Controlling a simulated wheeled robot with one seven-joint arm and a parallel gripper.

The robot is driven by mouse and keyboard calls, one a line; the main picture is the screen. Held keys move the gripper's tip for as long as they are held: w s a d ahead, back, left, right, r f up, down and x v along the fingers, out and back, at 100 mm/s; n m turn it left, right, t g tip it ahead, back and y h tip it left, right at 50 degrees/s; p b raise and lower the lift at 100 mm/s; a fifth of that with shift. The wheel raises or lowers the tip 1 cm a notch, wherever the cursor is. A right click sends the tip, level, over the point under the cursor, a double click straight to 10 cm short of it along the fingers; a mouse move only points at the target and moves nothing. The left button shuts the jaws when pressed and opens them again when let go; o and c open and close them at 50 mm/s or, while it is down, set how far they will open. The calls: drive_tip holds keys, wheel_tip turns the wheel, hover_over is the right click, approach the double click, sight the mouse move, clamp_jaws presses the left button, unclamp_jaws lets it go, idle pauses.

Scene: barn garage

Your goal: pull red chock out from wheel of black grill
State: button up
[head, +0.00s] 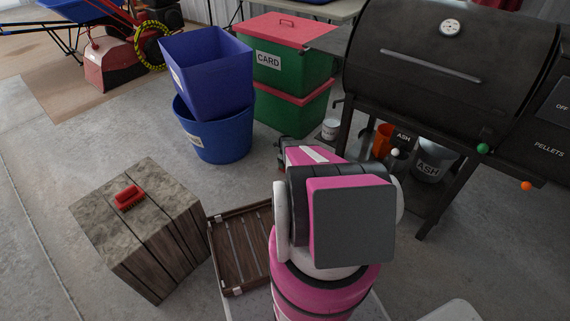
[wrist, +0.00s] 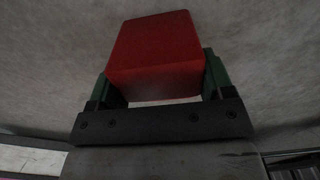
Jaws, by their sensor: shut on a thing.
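The red chock (wrist: 155,45) fills the upper middle of the wrist view as a plain red block. My gripper (wrist: 160,84) is shut on it, with a green finger pressed to each side. Around the chock only grey floor shows, with no wheel in the wrist view. I cannot tell whether the chock touches the floor. In the head view the black grill (head: 455,45) stands at the upper right on dark legs. My pink and grey arm hides the gripper and chock there, and I cannot make out the grill's wheel.
Green bins with red lids (head: 305,72) and stacked blue tubs (head: 212,108) stand left of the grill. A wooden block with a red brush (head: 129,197) and a slatted crate (head: 233,247) stand left of my arm. Buckets (head: 430,160) sit under the grill.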

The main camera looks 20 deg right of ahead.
drive_tip(key=o, duration=1.3)
drive_tip(key=shift+r, duration=0.1)
wheel_tip(320, 180, up, 11)
drive_tip(key=shift+f, duration=0.2)
